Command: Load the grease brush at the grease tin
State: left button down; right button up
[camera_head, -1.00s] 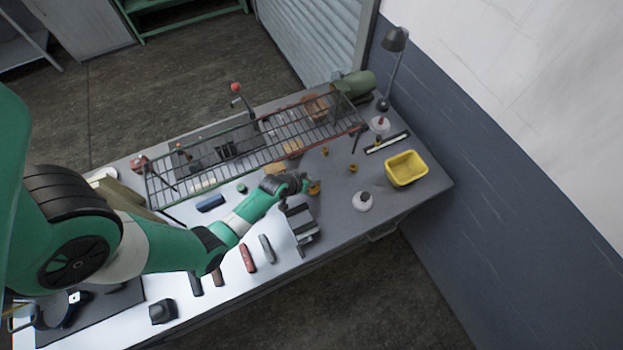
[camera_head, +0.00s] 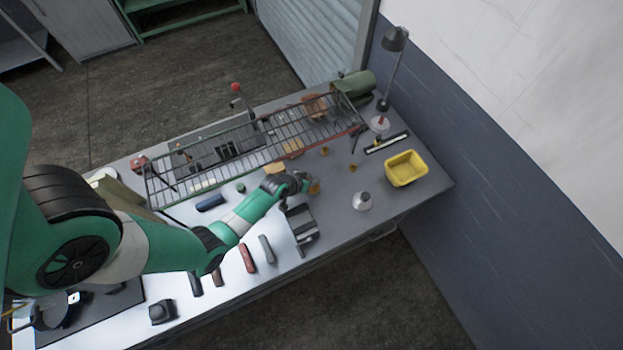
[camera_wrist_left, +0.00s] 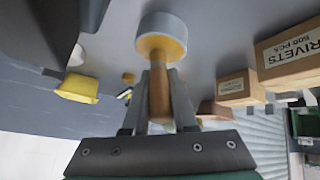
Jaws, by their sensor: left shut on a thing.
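My left gripper (camera_head: 304,184) is over the bench, to the right of the wire rack's near side. In the left wrist view its two fingers (camera_wrist_left: 160,100) are shut on the wooden handle of the grease brush (camera_wrist_left: 158,95). The handle points at the mouth of a round grease tin (camera_wrist_left: 162,22) with a pale grey rim and yellow-orange inside. The brush's far end is at the tin mouth; its bristles cannot be made out. In the head view an orange patch at the tin's place (camera_head: 315,188) shows beside the fingertips. My right gripper is not in view.
A wire rack (camera_head: 215,155) stands along the back of the bench. A grey vise-like block (camera_head: 300,225) sits close in front of the gripper. Cardboard boxes (camera_wrist_left: 290,55) show in the wrist view.

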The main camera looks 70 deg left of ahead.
pick_arm(q)
jog(key=shift+s+f, duration=0.1)
notch_tip(320, 180, up, 7)
jog(key=p, duration=0.6)
jog(key=shift+p, duration=0.4)
notch_tip(320, 180, up, 6)
jog(key=p, duration=0.5)
jog(key=shift+f, duration=0.2)
